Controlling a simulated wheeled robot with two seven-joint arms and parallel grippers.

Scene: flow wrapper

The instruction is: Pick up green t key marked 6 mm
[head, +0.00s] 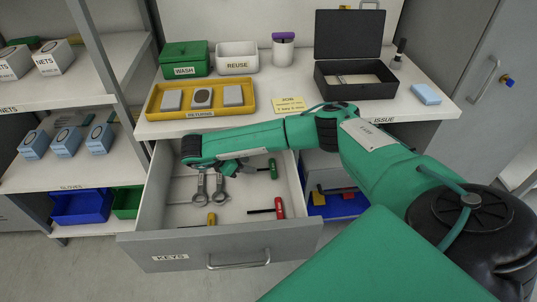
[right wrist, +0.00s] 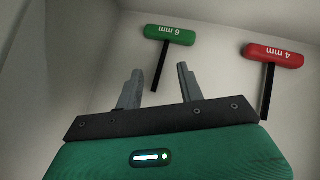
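The green T key marked 6 mm (right wrist: 169,35) lies on the floor of the open drawer (head: 160,222). In the right wrist view its green handle is beyond my fingertips, and its dark shaft points back towards the gap between them. In the head view its green handle (head: 273,168) lies near the drawer's right wall. My right gripper (right wrist: 158,82) is open and empty, with the key's shaft end near the fingertips. In the head view the right gripper (head: 236,167) is low in the drawer, left of the key, partly hidden by my arm. My left gripper is not in view.
A red T key marked 4 mm (right wrist: 273,55) lies beside the green one. A yellow-handled key (head: 211,219) and two wrenches (head: 219,190) share the drawer. The drawer walls stand close around. A yellow tray (head: 168,114) sits on the worktop (head: 285,123) above.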

